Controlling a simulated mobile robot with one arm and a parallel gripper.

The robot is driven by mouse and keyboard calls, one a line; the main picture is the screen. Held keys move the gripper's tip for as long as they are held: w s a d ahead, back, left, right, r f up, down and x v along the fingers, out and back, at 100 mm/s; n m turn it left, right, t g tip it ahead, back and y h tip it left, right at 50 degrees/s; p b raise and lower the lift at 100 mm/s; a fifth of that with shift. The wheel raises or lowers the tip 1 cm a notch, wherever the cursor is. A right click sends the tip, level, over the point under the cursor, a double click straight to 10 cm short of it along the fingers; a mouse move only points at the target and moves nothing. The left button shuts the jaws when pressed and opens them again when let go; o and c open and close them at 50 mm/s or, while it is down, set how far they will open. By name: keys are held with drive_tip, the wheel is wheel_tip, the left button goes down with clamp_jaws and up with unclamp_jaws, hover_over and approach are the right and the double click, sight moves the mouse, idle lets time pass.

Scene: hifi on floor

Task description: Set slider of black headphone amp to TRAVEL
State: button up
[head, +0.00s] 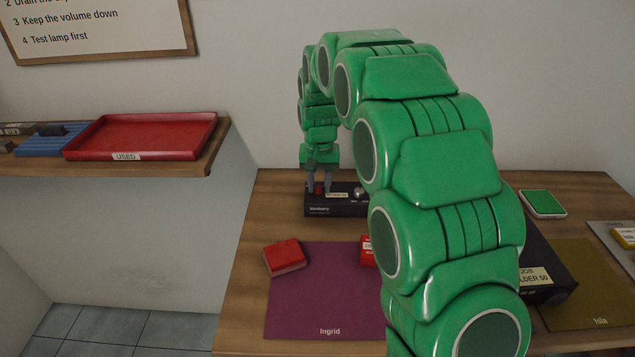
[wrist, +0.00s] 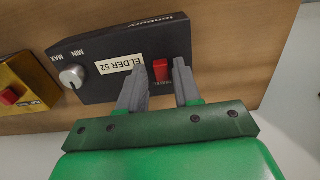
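A black box marked "tenbury" (head: 340,208) sits at the back of the table. It also shows in the wrist view (wrist: 100,90), with a silver knob (wrist: 72,76) marked MIN and MAX, a label "ELDER 52" and a red slider cap (wrist: 161,70). The word TRAVEL is partly readable beside the cap, on the side toward my gripper's palm. My gripper (head: 319,188) points down at the box. In the wrist view its fingers (wrist: 159,66) are open, one on each side of the red cap, with visible gaps. Whether the fingertips touch the box is unclear.
A gold box with a red part (wrist: 25,85) stands beside the black one. Another black box (head: 545,265) is partly behind my arm. Red blocks (head: 284,257) lie by the purple mat (head: 320,300). A red tray marked USED (head: 140,135) sits on the left shelf.

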sight(319, 187)
drive_tip(key=shift+o, duration=0.5)
drive_tip(key=shift+r, duration=0.15)
wheel_tip(319, 187, up, 7)
drive_tip(key=shift+r, duration=0.3)
